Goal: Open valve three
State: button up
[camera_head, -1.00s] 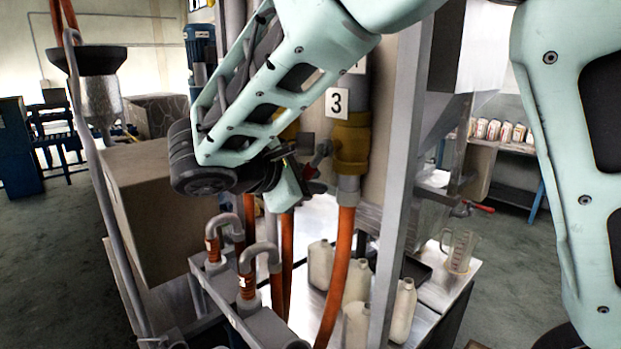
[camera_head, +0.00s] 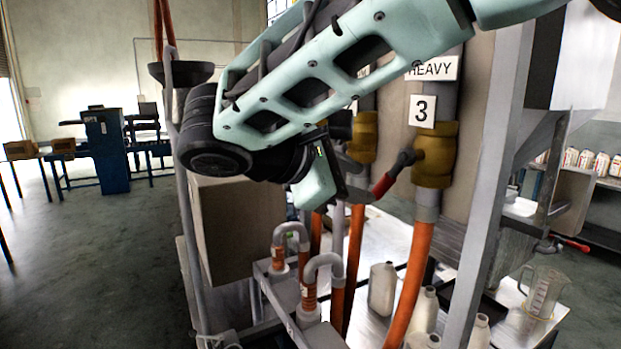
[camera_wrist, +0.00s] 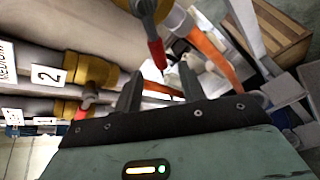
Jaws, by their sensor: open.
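Valve three is a brass valve body (camera_head: 433,155) under the "3" label (camera_head: 422,111) in the head view. Its lever has a dark arm and a red grip (camera_head: 384,185) that slants down and left from the body. My gripper (camera_head: 366,178) is open, just left of the red grip. In the wrist view the red grip (camera_wrist: 157,54) points down toward the gap between my open fingers (camera_wrist: 160,76), with its tip near the fingertips. I cannot tell whether they touch. Part of the valve body (camera_wrist: 166,10) shows at the top there.
Another brass valve (camera_head: 363,137) stands behind my gripper; the wrist view shows valve two (camera_wrist: 92,70) with its label. Orange hoses (camera_head: 410,285) hang below. A grey post (camera_head: 492,170) stands right of valve three. Bottles (camera_head: 382,288) and a clear jug (camera_head: 541,290) stand on the bench.

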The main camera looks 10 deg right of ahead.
jog(key=b+v, duration=0.2)
jog(key=v, duration=0.7)
